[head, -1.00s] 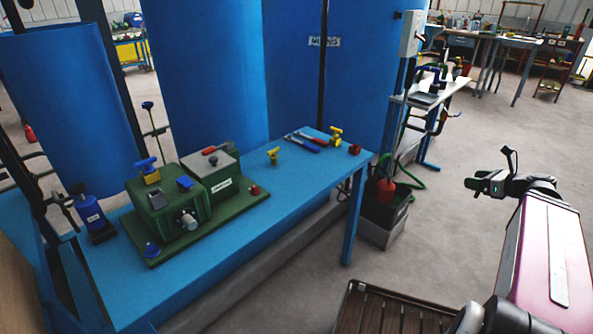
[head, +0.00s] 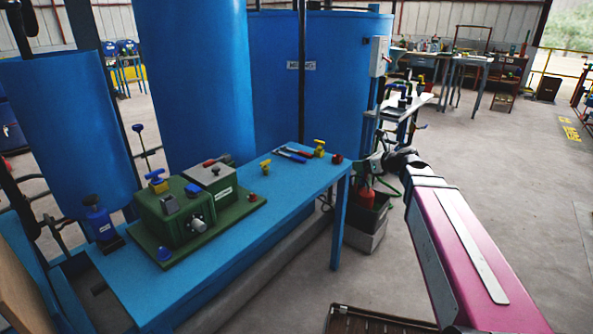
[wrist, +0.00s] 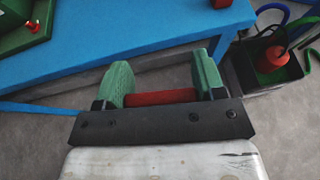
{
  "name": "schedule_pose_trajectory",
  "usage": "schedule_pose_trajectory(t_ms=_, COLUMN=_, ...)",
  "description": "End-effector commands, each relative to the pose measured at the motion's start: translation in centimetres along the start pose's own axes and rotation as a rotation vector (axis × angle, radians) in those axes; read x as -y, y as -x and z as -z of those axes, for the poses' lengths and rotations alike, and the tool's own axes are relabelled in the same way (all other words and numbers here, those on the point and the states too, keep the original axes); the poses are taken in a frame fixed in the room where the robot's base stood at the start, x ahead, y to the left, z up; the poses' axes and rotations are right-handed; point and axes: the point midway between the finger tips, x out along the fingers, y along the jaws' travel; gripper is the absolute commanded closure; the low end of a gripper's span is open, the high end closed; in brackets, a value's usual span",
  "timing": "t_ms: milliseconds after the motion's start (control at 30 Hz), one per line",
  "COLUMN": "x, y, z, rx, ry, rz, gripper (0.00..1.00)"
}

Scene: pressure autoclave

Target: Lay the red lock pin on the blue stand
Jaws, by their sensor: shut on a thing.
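The blue stand (head: 245,222) is a long, flat-topped blue table running from lower left to the middle of the head view. Its edge also crosses the top of the wrist view (wrist: 130,32). My gripper (wrist: 163,68) is shut on the red lock pin (wrist: 160,97), a red bar lying crosswise between the green fingers. Its ends are hidden by the fingers. In the head view my gripper (head: 372,165) is just beyond the stand's right end; the pin cannot be made out there. In the wrist view the pin appears over the floor, just off the stand's near edge.
A green machine (head: 180,215) fills the stand's left part. Pliers (head: 291,154), yellow valves (head: 319,148) and a red block (head: 337,158) lie toward its right end. The front middle top is bare. A dark bin (head: 366,222) stands on the floor at right.

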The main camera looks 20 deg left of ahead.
Motion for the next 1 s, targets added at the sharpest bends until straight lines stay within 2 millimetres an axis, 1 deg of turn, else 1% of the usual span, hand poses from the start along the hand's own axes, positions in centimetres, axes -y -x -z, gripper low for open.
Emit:
schedule_pose_trajectory(t_ms=33, x=-1.0, y=-1.8, z=-1.1, rx=0.000, ry=0.007, rz=-0.012, gripper=0.61)
schedule_pose_trajectory(t_ms=100, x=-2.3, y=-3.8, z=-2.5, rx=0.001, ry=0.010, rz=-0.021, gripper=0.61)
schedule_pose_trajectory(t_ms=267, x=-5.6, y=-8.1, z=-5.5, rx=0.001, ry=0.018, rz=-0.041, gripper=0.61)
schedule_pose_trajectory(t_ms=400, x=-9.0, y=-11.7, z=-8.2, rx=0.001, ry=0.026, rz=-0.061, gripper=0.61)
schedule_pose_trajectory(t_ms=500, x=-11.6, y=-14.1, z=-10.0, rx=0.001, ry=0.032, rz=-0.073, gripper=0.61)
schedule_pose_trajectory(t_ms=600, x=-13.9, y=-16.0, z=-11.5, rx=0.001, ry=0.036, rz=-0.084, gripper=0.61)
schedule_pose_trajectory(t_ms=700, x=-15.9, y=-17.4, z=-12.7, rx=0.000, ry=0.040, rz=-0.093, gripper=0.61)
schedule_pose_trajectory(t_ms=800, x=-17.2, y=-18.3, z=-13.6, rx=0.001, ry=0.040, rz=-0.097, gripper=0.61)
schedule_pose_trajectory(t_ms=900, x=-17.8, y=-18.8, z=-13.9, rx=0.000, ry=0.042, rz=-0.100, gripper=0.61)
schedule_pose_trajectory(t_ms=967, x=-17.6, y=-19.1, z=-13.8, rx=0.000, ry=0.042, rz=-0.101, gripper=0.61)
schedule_pose_trajectory(t_ms=1000, x=-17.1, y=-19.3, z=-13.7, rx=-0.001, ry=0.041, rz=-0.100, gripper=0.61)
